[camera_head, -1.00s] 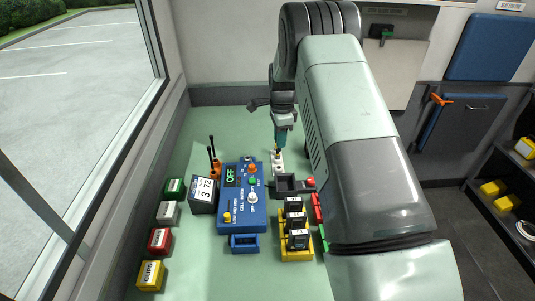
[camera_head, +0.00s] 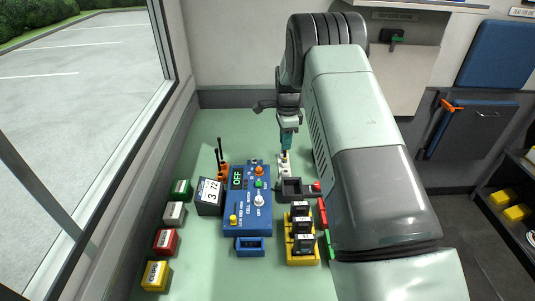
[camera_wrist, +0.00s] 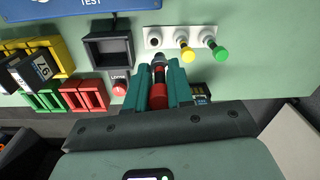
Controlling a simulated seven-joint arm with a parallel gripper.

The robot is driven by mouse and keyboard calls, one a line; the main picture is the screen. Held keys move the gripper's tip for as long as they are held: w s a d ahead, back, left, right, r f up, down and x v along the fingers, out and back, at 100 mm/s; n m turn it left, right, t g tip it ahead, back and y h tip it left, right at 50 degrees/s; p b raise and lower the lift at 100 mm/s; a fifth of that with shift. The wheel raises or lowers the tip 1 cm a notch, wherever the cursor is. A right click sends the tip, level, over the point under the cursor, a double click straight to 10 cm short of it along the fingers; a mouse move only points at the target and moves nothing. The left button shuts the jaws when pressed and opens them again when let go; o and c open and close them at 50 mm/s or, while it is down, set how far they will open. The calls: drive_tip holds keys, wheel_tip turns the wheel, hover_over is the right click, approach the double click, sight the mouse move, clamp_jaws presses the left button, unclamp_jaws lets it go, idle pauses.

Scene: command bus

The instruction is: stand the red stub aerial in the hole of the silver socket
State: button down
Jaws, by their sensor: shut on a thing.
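My gripper (camera_wrist: 158,75) is shut on the red stub aerial (camera_wrist: 158,95). Its teal fingers lie on either side of the red body, and the aerial's dark stem and grey end point away from the wrist camera. The silver socket (camera_wrist: 153,40) is the left one in a white strip, with a dark open hole. The aerial's grey end appears just short of this hole in the wrist view; I cannot tell the height between them. In the head view my gripper (camera_head: 286,147) is above the white strip (camera_head: 283,167), pointing down; the aerial is too small there to make out clearly.
A yellow aerial (camera_wrist: 187,54) and a green aerial (camera_wrist: 219,52) stand in the strip's other sockets. A dark tray (camera_wrist: 108,50) is beside the strip, near a red button (camera_wrist: 119,89). The blue test box (camera_head: 247,205) is left of it. Green table is clear behind.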

drive_tip(key=w+a+f, duration=0.3)
drive_tip(key=w+a, duration=0.2)
drive_tip(key=a, duration=0.4)
hover_over(255, 163)
drive_tip(key=w, duration=0.1)
drive_tip(key=shift+f, duration=2.15)
drive_tip(key=shift+f, duration=0.15)
drive_tip(key=shift+f, duration=0.3)
drive_tip(key=shift+f, duration=0.1)
drive_tip(key=shift+f, duration=0.3)
drive_tip(key=shift+f, duration=0.2)
